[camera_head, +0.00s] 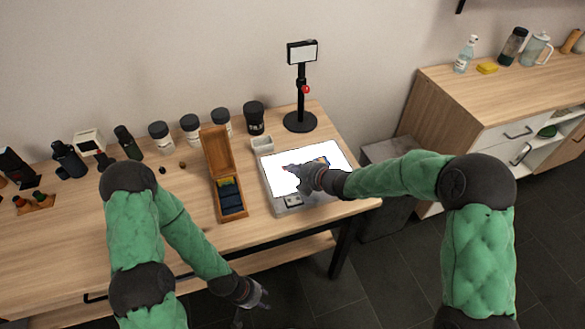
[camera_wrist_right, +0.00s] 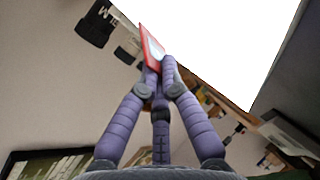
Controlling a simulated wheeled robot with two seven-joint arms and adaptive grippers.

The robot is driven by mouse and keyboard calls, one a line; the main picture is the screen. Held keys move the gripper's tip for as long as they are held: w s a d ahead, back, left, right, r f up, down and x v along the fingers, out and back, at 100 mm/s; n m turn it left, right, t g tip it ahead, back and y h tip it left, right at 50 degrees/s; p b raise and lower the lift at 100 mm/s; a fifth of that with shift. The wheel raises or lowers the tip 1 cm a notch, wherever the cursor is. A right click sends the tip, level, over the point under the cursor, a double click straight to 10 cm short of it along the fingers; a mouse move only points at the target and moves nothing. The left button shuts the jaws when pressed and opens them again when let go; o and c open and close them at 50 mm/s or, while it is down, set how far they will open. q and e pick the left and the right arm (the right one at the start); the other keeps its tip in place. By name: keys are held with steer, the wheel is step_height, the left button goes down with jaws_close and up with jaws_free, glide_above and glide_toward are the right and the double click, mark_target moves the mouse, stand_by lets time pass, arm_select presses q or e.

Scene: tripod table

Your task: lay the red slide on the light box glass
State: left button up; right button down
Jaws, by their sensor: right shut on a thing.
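The red slide (camera_wrist_right: 152,46), a thin red-framed piece with a pale middle, is held between the fingertips of my right gripper (camera_wrist_right: 160,66) in the right wrist view. In the head view my right gripper (camera_head: 299,174) is over the left part of the light box glass (camera_head: 335,158), which glows white. The glass also fills the upper right of the wrist view (camera_wrist_right: 240,40). I cannot tell whether the slide touches it. My left gripper (camera_head: 256,298) is open and empty, low in front of the table.
A wooden box (camera_head: 215,150) with its lid up and dark slides inside stands left of the light box. A small white tray (camera_head: 262,145) and a black stand (camera_head: 300,122) are behind it. Several jars and bottles line the table's back. A counter (camera_head: 460,95) is at right.

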steer(key=c, duration=1.4)
jaws_free()
steer(key=shift+o, duration=0.2)
steer(key=v, duration=1.2)
